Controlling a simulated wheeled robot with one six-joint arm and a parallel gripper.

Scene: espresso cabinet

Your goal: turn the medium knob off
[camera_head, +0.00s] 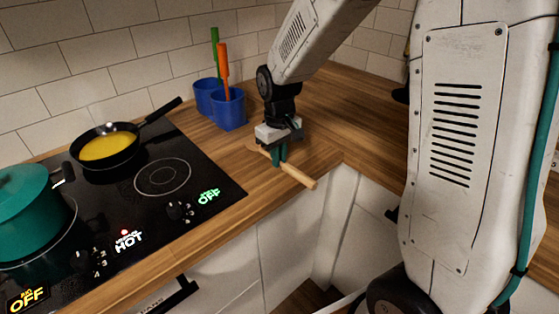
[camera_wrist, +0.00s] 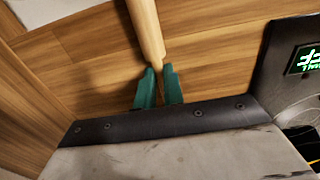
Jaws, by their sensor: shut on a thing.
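The dark medium knob (camera_head: 88,261) is on the black cooktop's front part, with small numbers around it. The white label beside it (camera_head: 128,241) reads HOT, with a red light above it. My gripper (camera_head: 280,158) is over the wooden counter right of the cooktop, well away from the knob. Its teal fingers are shut on a wooden stick (camera_head: 296,174), which slants towards the counter's front edge. In the wrist view the fingers (camera_wrist: 159,85) close at the tapered part of the stick (camera_wrist: 145,25).
The second knob (camera_head: 180,210) has a green OFF label (camera_head: 208,197). A yellow OFF label (camera_head: 28,298) is at lower left. A teal pot (camera_head: 25,210) and a black pan (camera_head: 105,147) with yellow contents stand on the cooktop. Blue cups (camera_head: 229,112) hold utensils behind my gripper.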

